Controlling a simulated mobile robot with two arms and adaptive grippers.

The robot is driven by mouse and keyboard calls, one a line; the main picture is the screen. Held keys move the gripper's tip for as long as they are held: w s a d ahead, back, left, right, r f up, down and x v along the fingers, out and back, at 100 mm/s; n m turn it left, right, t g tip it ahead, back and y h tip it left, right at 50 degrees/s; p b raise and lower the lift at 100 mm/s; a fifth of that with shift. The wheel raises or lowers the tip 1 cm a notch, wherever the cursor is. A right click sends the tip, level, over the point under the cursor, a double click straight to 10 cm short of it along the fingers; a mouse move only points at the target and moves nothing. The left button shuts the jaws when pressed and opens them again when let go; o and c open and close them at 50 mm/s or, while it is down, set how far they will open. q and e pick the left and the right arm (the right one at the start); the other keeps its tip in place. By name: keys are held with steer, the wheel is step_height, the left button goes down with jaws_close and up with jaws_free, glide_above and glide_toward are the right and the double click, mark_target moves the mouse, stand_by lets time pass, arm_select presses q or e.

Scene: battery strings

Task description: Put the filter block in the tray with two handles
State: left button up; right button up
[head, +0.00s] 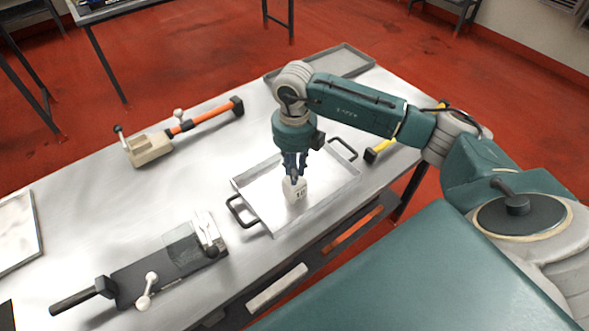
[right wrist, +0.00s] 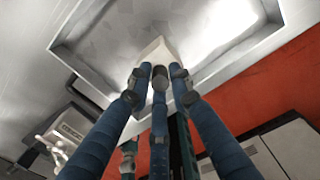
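The filter block is a small white block (head: 294,191) with dark marking on its front. It also shows at the fingertips in the right wrist view (right wrist: 156,48). My right gripper (head: 294,176) points down and is shut on the top of the block. The block is inside the outline of the metal tray with two black handles (head: 335,172). I cannot tell whether it touches the tray floor. The tray also shows in the right wrist view (right wrist: 88,82). My left gripper is not in view.
A beige tool with an orange bar (head: 150,149) lies behind left. A dark fixture with a clear plate (head: 140,278) lies front left. A flat grey tray (head: 345,62) is at the far edge. A yellow-and-black tool (head: 382,148) lies right. The table's left middle is clear.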

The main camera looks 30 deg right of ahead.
steer(key=shift+o, duration=0.9)
steer(key=shift+r, duration=0.1)
steer(key=shift+r, duration=0.25)
step_height(320, 180, up, 12)
steer(key=b, duration=0.3)
steer(key=shift+f, duration=0.15)
steer(key=shift+s+f, duration=0.1)
